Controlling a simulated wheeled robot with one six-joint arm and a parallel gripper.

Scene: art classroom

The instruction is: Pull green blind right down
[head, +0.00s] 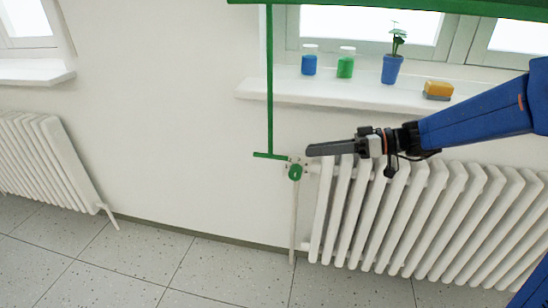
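The green blind (400,6) shows only as its lower edge, along the top of the window at the upper right; the rest is out of view. A thin green pull rod (269,80) hangs from its left end, in front of the wall. The rod ends in a short green crossbar (268,155) at about radiator-top height. My gripper (310,150) points left, its fingertips just right of the crossbar in the picture, with a small gap. It is seen side-on as one dark bar, so its opening is hidden. Nothing shows in it.
A white radiator (400,215) stands below my gripper, with a green valve knob (295,172) near the fingertips. The windowsill (300,88) holds a blue jar (309,63), a green jar (345,66), a potted plant (391,68) and a yellow sponge-like block (438,89). Wall left of the rod is clear.

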